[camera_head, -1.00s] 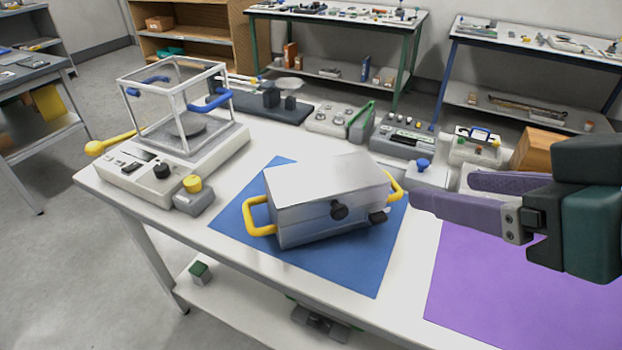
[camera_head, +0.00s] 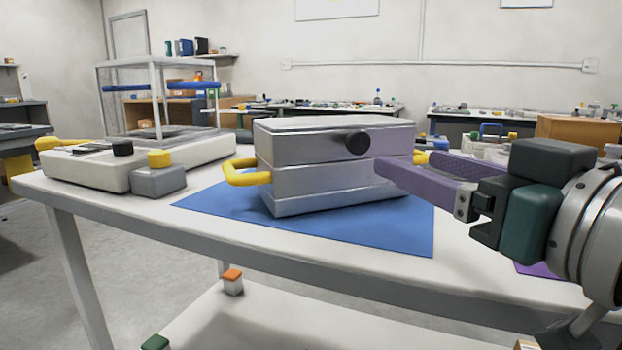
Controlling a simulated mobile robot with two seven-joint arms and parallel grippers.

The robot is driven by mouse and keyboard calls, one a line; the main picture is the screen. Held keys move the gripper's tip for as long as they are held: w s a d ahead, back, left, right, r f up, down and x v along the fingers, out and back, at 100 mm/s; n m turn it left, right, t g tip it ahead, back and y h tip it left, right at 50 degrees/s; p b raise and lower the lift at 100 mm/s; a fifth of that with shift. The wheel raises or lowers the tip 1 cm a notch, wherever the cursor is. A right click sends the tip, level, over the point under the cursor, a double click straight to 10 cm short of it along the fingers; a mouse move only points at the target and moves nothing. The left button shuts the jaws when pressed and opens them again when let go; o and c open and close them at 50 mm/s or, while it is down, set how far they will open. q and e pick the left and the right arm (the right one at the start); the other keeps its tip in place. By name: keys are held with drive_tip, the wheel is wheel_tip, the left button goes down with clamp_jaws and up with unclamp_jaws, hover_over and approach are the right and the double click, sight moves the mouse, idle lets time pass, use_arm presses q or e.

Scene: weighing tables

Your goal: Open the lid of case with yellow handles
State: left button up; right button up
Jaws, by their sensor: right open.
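The silver metal case (camera_head: 325,175) with yellow handles stands on a blue mat (camera_head: 210,203) on the table. Its lid (camera_head: 300,141) is closed, and a black round knob (camera_head: 356,143) is on its front. The left yellow handle (camera_head: 247,172) shows fully; the right yellow handle (camera_head: 420,158) is mostly hidden behind my gripper. My right gripper (camera_head: 406,164) is open, its purple fingers pointing left. In the picture its near fingertip overlaps the case's right end; I cannot tell whether it touches. My left gripper is out of view.
A balance with a clear draft shield (camera_head: 160,105) stands at the table's left. A grey block with a yellow knob (camera_head: 158,178) sits between it and the case. Other instruments and a brown box (camera_head: 575,137) are behind my right gripper. The table's front edge is clear.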

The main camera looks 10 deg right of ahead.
sight(361, 144)
drive_tip(key=w, duration=0.3)
drive_tip(key=w+a+b, duration=0.1)
drive_tip(key=w, duration=0.2)
drive_tip(key=w+b, duration=0.1)
drive_tip(key=w, duration=0.2)
drive_tip(key=shift+w+a+r, duration=0.1)
drive_tip(key=shift+w+a, duration=0.05)
drive_tip(key=shift+a, duration=0.25)
drive_tip(key=shift+c, duration=0.3)
drive_tip(key=c, duration=0.7)
clamp_jaws()
